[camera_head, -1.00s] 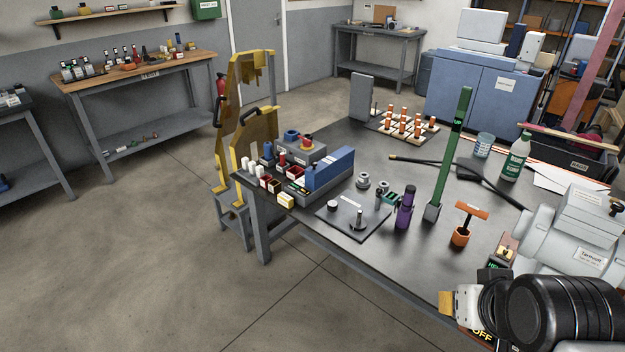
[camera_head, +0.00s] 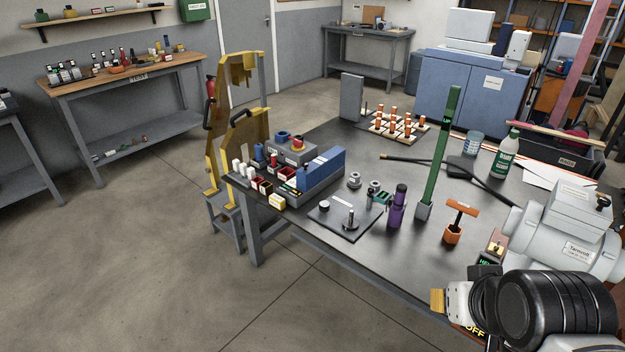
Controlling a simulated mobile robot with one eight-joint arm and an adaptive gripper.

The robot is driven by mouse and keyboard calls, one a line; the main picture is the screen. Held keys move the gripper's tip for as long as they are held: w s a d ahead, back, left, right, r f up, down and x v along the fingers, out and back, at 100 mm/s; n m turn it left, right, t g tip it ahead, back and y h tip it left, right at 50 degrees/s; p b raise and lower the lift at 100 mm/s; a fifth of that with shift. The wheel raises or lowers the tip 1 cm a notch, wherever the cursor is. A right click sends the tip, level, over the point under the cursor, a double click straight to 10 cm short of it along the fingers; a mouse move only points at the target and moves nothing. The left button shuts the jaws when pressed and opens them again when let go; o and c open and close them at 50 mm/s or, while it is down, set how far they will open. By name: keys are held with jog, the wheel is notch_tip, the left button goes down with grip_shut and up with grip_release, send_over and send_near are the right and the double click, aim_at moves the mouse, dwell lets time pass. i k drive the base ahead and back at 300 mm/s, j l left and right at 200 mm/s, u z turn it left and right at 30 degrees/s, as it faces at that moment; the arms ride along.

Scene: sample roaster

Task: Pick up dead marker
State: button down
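I cannot tell which thing is the dead marker; no label for it is legible. Small red, white and blue items stand in and around an organizer (camera_head: 318,190) with small bins at the table's left end. A purple bottle-like thing (camera_head: 397,208) stands upright near the table's middle. My gripper (camera_head: 440,300) shows at the lower right, beyond the table's front edge, with a tan tip and a white part. My black and grey arm links hide much of it. Whether its fingers are open or shut does not show. It is well apart from the organizer.
The dark table (camera_head: 385,245) also bears a tall green post (camera_head: 440,150), an orange-handled tool (camera_head: 459,222), a green-and-white bottle (camera_head: 505,155), a glass (camera_head: 473,142) and a grey machine (camera_head: 560,235) near my arm. A yellow frame (camera_head: 216,140) stands at its left end. Floor at front left is clear.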

aim_at(277, 201)
jog(key=i+j+z, duration=0.15)
jog(key=j, duration=0.45)
jog(key=j+z, duration=0.15)
jog(key=j, duration=0.45)
jog(key=j+z, duration=0.15)
jog(key=j, duration=0.45)
jog(key=j+z, duration=0.15)
jog(key=j, duration=0.5)
jog(key=j+z, duration=0.15)
jog(key=j, duration=0.45)
jog(key=k+j+z, duration=0.15)
jog(key=j, duration=0.45)
jog(key=j+z, duration=0.1)
jog(key=j, duration=0.5)
jog(key=k+j+z, duration=0.15)
jog(key=j, duration=0.45)
